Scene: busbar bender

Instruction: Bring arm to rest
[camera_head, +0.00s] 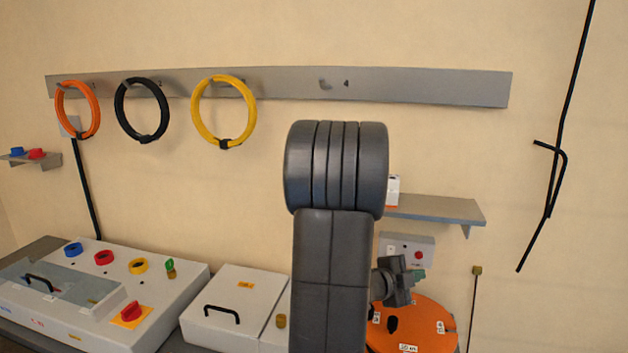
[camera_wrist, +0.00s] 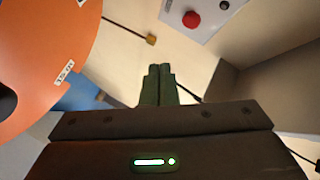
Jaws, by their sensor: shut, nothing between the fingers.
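My gripper (camera_wrist: 158,85) shows in the wrist view with its two dark green fingers pressed together and nothing between them. In the head view my arm rises in the middle of the picture, and the gripper (camera_head: 417,275) shows small to the right of it, pointing right. It is just above the orange disc (camera_head: 420,318), and I cannot tell how far above. The orange disc also fills the left of the wrist view (camera_wrist: 40,50). My arm hides part of the wall and bench behind it.
A wall rail (camera_head: 420,86) holds an orange, a black and a yellow ring (camera_head: 224,112); its hook 4 is empty. A control panel (camera_head: 110,290) and a box with a handle (camera_head: 235,300) stand left. A shelf (camera_head: 435,209) and a red-button box (camera_head: 407,250) are behind my gripper.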

